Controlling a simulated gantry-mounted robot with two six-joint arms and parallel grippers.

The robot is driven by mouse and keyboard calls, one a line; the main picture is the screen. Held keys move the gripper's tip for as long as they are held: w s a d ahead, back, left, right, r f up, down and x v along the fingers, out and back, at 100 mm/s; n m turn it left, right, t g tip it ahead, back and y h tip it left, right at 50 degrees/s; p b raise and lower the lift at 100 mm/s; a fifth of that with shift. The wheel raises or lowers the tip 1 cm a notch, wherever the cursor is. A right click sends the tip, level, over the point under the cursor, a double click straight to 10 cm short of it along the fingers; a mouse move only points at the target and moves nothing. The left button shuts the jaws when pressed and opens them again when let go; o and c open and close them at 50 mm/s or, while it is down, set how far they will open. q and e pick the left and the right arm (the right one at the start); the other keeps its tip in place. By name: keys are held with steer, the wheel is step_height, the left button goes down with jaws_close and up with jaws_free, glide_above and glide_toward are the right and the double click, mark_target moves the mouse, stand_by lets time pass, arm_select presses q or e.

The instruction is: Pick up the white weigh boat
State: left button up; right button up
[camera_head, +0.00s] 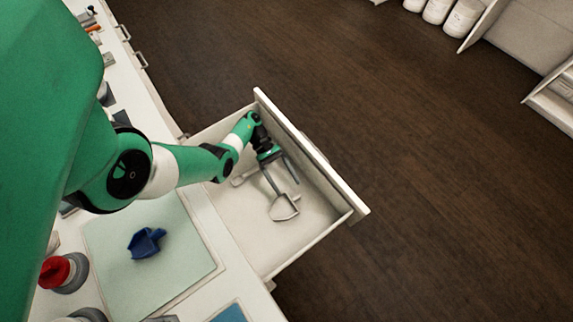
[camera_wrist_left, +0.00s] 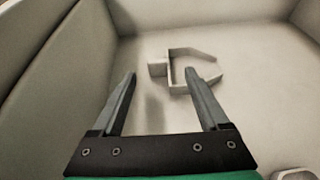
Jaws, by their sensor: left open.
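The white weigh boat (camera_wrist_left: 209,77) is a small pale, angular dish with thin walls, lying on the drawer floor. In the head view the boat (camera_head: 285,215) is inside the open drawer, just beyond my left gripper (camera_head: 281,178). My left gripper also shows in the left wrist view (camera_wrist_left: 160,75). It is open and points down into the drawer. Its right finger overlaps the boat's near side in that view; I cannot tell whether they touch. The left finger is clear of the boat. My right gripper is not in view.
The open drawer (camera_head: 325,180) has tall walls close around my left gripper. A light object (camera_head: 243,177) lies in it beside the gripper. On the counter, a blue scoop (camera_head: 146,243) rests on a pale mat (camera_head: 110,280), near a red-topped item (camera_head: 56,271).

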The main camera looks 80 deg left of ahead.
mark_target(293, 194)
arm_select(q)
steer(key=x, duration=0.4)
steer(key=shift+w+d+f, duration=0.1)
steer(key=shift+w+d, duration=0.2)
steer(key=shift+a, duration=0.1)
jaws_close()
